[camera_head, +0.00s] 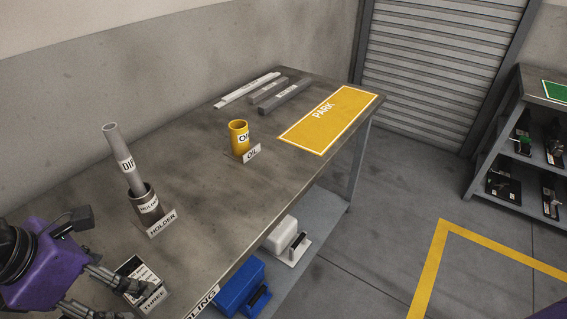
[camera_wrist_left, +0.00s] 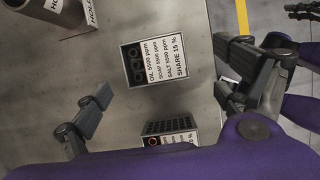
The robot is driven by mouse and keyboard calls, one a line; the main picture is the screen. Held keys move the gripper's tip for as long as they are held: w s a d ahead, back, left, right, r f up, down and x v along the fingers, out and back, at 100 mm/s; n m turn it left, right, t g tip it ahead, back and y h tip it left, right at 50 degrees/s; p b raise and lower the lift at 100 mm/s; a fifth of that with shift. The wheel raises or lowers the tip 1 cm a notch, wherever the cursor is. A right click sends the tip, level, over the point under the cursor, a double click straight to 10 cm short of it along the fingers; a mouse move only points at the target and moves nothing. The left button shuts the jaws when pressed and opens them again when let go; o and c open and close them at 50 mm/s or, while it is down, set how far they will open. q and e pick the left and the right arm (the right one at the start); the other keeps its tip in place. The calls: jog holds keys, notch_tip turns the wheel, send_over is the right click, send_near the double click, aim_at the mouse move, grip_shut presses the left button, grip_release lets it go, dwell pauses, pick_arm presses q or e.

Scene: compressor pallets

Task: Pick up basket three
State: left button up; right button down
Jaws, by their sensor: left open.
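In the head view a sign reading THREE (camera_head: 153,299) stands near the front edge of the grey bench, beside a dark item with a white printed label (camera_head: 130,272). My right gripper (camera_wrist_left: 303,12) shows only partly at that view's right edge.
The holder (camera_head: 149,206) with a grey tube (camera_head: 126,160) stands just beyond. A yellow oil cup (camera_head: 238,140), grey bars (camera_head: 285,97) and the yellow PARK mat (camera_head: 326,118) lie farther along the bench. A blue box (camera_head: 240,286) is on the lower shelf.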

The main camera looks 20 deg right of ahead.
pick_arm(q)
jog(key=x, duration=0.6)
jog(key=shift+w+f, duration=0.4)
jog(key=c, duration=1.6)
jog(key=shift+c, duration=0.3)
jog(key=shift+r, duration=0.15)
